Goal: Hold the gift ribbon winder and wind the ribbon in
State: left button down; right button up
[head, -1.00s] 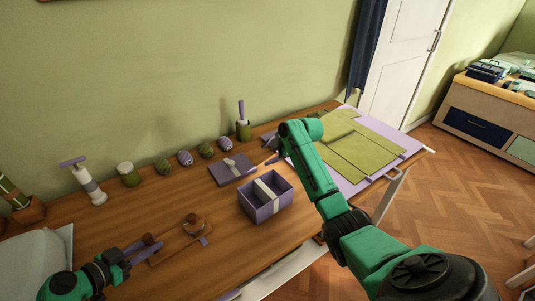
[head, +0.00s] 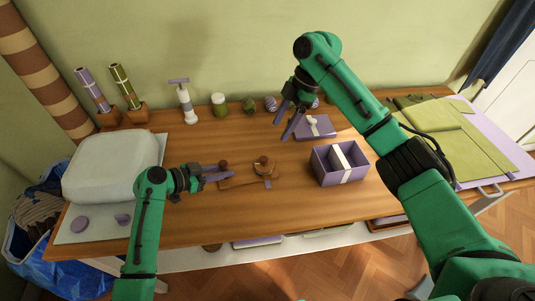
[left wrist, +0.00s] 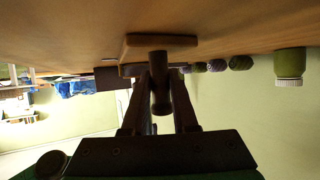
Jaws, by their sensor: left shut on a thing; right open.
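The ribbon winder (head: 245,183) lies on the table left of middle, a small wooden board with a round brown spool (head: 263,167) at its right end. My left gripper (head: 229,173) is shut on a brown knob-like handle (head: 223,163) at the winder's left end. The left wrist view shows this handle (left wrist: 158,95) as a dark cylinder between the fingers, beneath the wooden board (left wrist: 162,41) in that picture. My right gripper (head: 288,123) is open and empty above the table, behind and right of the spool. The ribbon is too small to make out clearly.
Several ribbon balls, a green jar (head: 219,105) and a white dispenser (head: 186,104) line the wall.

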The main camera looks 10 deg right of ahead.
aim_at(266, 158)
jog(key=x, duration=1.2)
jog(key=shift+s+d, duration=0.1)
grip_shut()
